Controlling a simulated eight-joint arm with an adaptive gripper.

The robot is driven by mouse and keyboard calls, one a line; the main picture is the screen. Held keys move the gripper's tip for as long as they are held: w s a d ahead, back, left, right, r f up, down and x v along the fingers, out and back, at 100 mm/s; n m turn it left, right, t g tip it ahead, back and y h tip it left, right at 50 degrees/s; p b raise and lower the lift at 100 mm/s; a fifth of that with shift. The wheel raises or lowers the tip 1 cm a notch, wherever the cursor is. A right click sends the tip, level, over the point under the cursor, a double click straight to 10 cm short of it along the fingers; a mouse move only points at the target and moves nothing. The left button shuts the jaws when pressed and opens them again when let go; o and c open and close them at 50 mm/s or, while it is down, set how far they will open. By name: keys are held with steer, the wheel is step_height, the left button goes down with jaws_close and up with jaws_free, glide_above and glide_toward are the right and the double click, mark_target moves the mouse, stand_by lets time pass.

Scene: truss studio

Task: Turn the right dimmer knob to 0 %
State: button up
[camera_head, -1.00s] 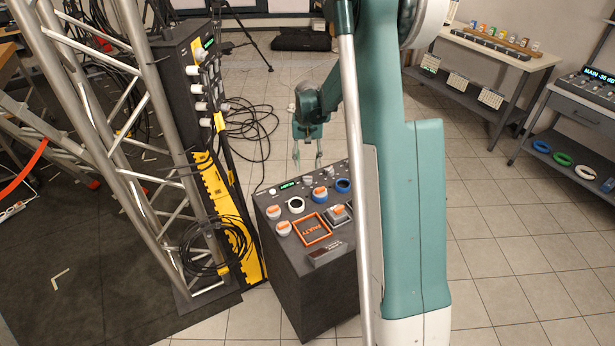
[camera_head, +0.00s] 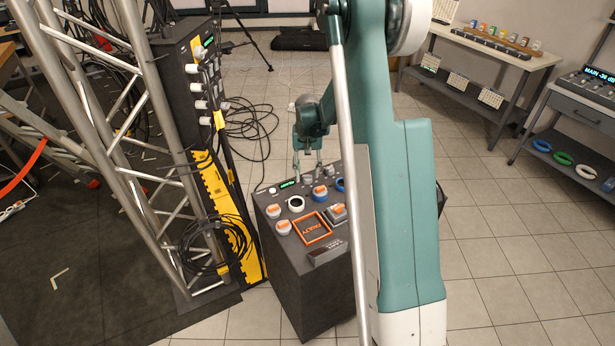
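The dark control console (camera_head: 315,295) stands in the middle, partly hidden by my arm. On its top a small green-lit display (camera_head: 288,183) sits near the far edge. A small grey knob (camera_head: 307,181) is just right of the display, and another grey knob (camera_head: 331,171) seems to be farther right beside my arm. I cannot tell which is the right dimmer knob, and no setting is readable. My gripper (camera_head: 308,177) points down at the console's far edge. Its two fingers are apart, one on each side of the grey knob. Contact is not visible.
The console also carries orange-capped knobs (camera_head: 283,227), a white ring (camera_head: 296,204), a blue ring (camera_head: 340,184) and an orange frame marked FAULTY (camera_head: 312,229). A tall rack (camera_head: 180,95) and a metal truss (camera_head: 150,130) stand close on the left. Cables lie behind.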

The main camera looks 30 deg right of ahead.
mark_target(308, 178)
steer(key=shift+f, duration=1.2)
steer(key=c, duration=0.9)
steer(key=shift+n, duration=0.4)
steer(key=n+b, duration=0.2)
steer(key=n, duration=0.3)
steer(key=n+b, duration=0.1)
steer(key=n, duration=0.5)
